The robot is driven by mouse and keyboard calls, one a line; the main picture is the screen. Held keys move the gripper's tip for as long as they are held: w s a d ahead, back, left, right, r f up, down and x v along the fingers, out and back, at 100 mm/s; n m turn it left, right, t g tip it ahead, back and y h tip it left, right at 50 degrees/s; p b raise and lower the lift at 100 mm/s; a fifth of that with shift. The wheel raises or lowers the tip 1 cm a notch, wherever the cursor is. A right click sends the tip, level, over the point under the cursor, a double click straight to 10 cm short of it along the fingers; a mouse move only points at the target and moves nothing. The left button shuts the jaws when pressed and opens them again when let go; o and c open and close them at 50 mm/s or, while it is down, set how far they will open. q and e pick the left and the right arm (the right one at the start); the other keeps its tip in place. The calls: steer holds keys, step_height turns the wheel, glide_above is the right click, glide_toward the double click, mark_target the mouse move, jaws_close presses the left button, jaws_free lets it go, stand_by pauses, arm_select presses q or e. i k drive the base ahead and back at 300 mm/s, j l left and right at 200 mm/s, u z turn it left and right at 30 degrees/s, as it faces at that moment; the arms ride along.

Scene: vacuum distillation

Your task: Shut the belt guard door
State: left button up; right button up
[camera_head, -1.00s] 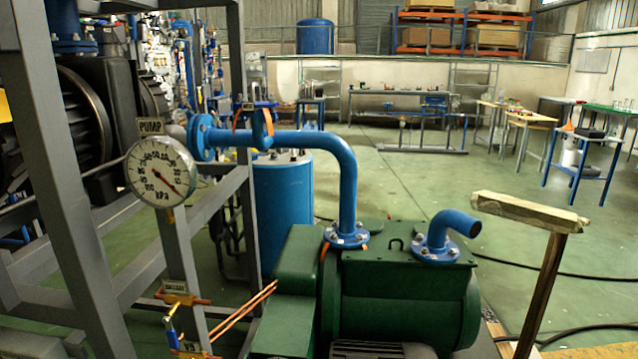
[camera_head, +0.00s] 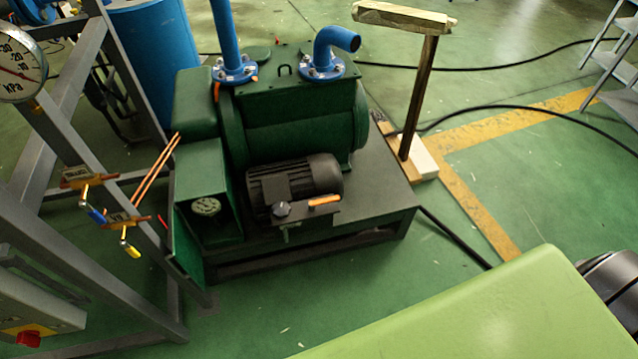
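The green belt guard (camera_head: 205,190) is a box at the left front end of the green pump (camera_head: 295,120). A round dial or pulley-like part (camera_head: 206,207) shows inside its open front. The belt guard door (camera_head: 186,252) is a narrow green panel at the box's left edge. It stands swung open, seen nearly edge-on, apart from the box's right side. Neither of my grippers shows in the head view.
A black motor (camera_head: 295,185) with an orange-handled part (camera_head: 324,201) sits right of the guard. A grey frame (camera_head: 85,150) with small coloured valves stands close on the left. A wooden T-shaped post (camera_head: 417,95) stands right. Green floor in front is partly free.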

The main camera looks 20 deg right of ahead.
mark_target(186, 250)
steer(key=j+z, duration=0.25)
steer(key=j, duration=0.5)
steer(key=j+z, duration=0.2)
steer(key=j, duration=0.5)
steer(key=k+j+z, duration=0.1)
steer(key=j+z, duration=0.15)
steer(key=j, duration=0.5)
